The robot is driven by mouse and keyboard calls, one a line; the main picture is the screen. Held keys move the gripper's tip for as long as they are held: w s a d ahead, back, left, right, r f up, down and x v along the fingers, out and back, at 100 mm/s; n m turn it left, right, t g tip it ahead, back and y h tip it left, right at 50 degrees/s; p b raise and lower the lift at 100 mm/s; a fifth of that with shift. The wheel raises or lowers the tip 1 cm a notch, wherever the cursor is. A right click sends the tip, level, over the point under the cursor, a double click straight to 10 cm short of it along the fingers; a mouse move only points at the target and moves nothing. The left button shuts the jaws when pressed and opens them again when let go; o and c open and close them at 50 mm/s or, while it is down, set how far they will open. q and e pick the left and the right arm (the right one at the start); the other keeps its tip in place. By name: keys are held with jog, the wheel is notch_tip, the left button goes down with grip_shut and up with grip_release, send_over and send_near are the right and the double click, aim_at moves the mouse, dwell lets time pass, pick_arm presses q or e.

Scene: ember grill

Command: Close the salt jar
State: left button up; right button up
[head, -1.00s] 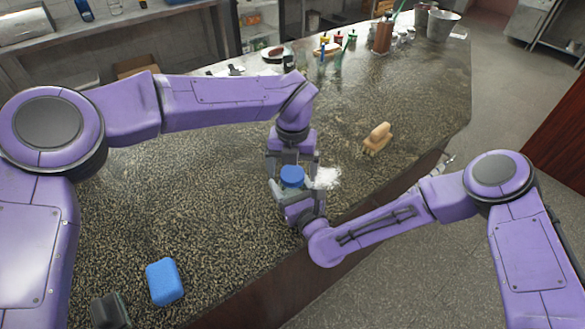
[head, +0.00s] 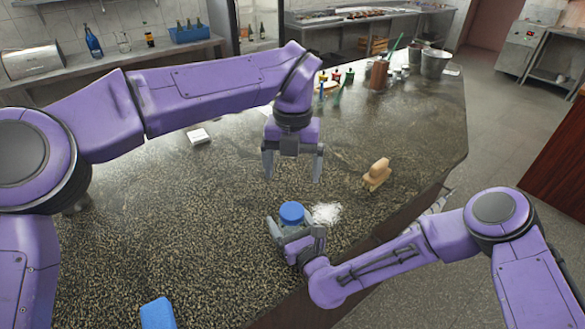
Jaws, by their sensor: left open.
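The salt jar (head: 291,217) stands on the dark speckled counter, with a blue lid (head: 291,212) on its top. The jar's body is mostly hidden. My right gripper (head: 294,229) comes from the lower right, with its fingers on both sides of the jar, and looks shut on it. My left gripper (head: 292,178) is open and empty, pointing down above and beyond the lid, with a clear gap between them. Whether the lid is screwed tight cannot be told.
A patch of white salt (head: 326,213) lies right of the jar. A wooden brush-like object (head: 377,174) lies farther right. A blue block (head: 157,314) is at the lower left, and a small white box (head: 199,136) at the back left. The left counter is mostly clear.

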jog(key=shift+o, duration=0.8)
jog(key=shift+s+d, duration=0.1)
jog(key=shift+s, duration=0.15)
pick_arm(q)
notch_tip(320, 180, down, 4)
jog(key=b, duration=0.4)
jog(key=shift+f, duration=0.15)
pick_arm(e)
jog(key=v, duration=0.9)
jog(key=shift+d, duration=0.1)
jog(key=shift+s+d, duration=0.15)
jog(key=shift+s, duration=0.3)
jog(key=shift+r, duration=0.1)
jog(key=shift+r, duration=0.1)
